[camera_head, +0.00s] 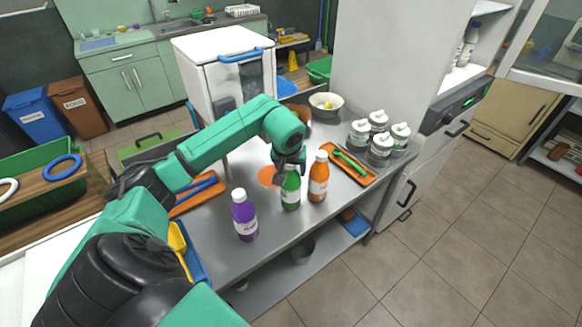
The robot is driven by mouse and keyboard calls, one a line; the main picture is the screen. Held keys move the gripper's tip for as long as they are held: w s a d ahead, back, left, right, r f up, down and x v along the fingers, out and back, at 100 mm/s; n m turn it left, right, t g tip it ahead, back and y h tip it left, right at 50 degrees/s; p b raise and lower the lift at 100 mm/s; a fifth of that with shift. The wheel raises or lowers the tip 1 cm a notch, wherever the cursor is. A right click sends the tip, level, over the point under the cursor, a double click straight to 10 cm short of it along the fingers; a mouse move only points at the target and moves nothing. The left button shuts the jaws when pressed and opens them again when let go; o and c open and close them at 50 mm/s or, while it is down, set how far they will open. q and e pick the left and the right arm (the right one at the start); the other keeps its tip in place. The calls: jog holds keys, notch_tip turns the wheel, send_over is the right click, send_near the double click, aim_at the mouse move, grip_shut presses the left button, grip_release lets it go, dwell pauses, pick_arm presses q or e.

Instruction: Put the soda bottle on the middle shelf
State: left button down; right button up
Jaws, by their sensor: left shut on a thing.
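My left gripper (289,163) reaches down from my green arm and is shut on the top of a green bottle (290,193). The bottle is upright over the metal table; I cannot tell whether its base touches the top. An orange bottle (318,178) with a white cap stands close at its right. A purple bottle (244,216) stands to its left, nearer the front edge. Labels are too small to read. A white shelf (465,79) with bottles on it shows in the tall white cabinet at the right. My right gripper is not in view.
The metal table (225,255) has a lower shelf. An orange tray (352,172) holds a green-handled tool, with several white-lidded jars (380,150) and a bowl (326,105) behind. A white box unit (226,75) stands at the back. The tiled floor (450,240) at right is clear.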

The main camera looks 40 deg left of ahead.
pick_arm(q)
jog(key=shift+w+a+f, duration=0.1)
jog(key=shift+f, duration=0.1)
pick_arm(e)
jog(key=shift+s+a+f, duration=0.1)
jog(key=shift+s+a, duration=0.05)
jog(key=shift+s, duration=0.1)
pick_arm(q)
jog(key=shift+c, duration=0.4)
grip_release()
jog(key=shift+r, duration=0.1)
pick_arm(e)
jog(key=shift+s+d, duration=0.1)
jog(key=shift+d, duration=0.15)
